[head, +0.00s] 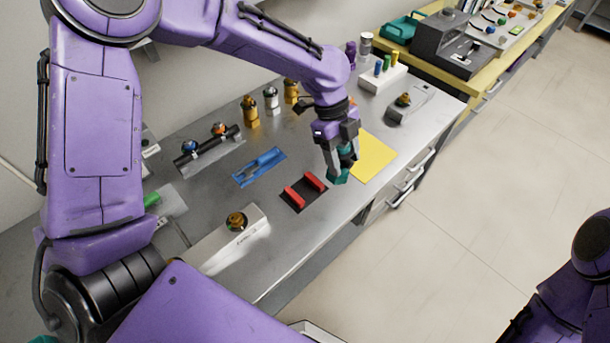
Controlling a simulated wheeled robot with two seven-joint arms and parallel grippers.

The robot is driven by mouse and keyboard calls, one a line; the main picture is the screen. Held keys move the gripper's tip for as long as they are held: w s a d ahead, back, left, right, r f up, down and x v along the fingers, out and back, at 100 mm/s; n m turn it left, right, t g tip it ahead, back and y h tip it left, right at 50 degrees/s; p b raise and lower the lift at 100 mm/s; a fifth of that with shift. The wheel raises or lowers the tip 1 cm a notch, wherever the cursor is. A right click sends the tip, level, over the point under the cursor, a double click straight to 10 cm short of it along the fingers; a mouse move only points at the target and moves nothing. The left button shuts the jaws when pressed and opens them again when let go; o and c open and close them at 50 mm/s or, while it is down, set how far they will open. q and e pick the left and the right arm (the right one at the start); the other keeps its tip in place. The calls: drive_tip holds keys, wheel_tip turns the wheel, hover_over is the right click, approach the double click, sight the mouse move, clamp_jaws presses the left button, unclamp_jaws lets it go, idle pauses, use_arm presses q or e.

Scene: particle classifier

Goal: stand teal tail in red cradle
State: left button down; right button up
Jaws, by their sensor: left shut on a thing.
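The teal tail (339,172) is a small teal piece held in my left gripper (340,152), which points down at the front part of the metal workbench. The gripper is shut on it, and the fingers hide part of it. The red cradle (305,190) has two red bars on a dark base and lies just left of the held piece. Nothing shows between its bars. The teal piece appears apart from the cradle, beside the yellow mat; its height above the bench is hard to tell. My right arm shows at the lower right edge, but its gripper is not visible.
A yellow mat (375,157) lies right of the cradle and a blue fixture (259,167) lies left. Gold and silver bottles (271,103) stand behind. A white block with coloured pegs (382,79) stands at the back right. A pale box (232,240) sits at the front left.

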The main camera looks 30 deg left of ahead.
use_arm(q)
drive_tip(key=a+f+p, duration=0.1)
drive_tip(key=a+f, duration=0.1)
drive_tip(key=f, duration=0.1)
drive_tip(key=s+a+f+p, duration=0.1)
drive_tip(key=a+f, duration=0.2)
drive_tip(key=a+f+p, duration=0.2)
drive_tip(key=a+f, duration=0.1)
drive_tip(key=f, duration=0.1)
drive_tip(key=shift+s+a, duration=0.1)
drive_tip(key=shift+s, duration=0.3)
drive_tip(key=shift+w+f, duration=0.1)
drive_tip(key=shift+f, duration=0.3)
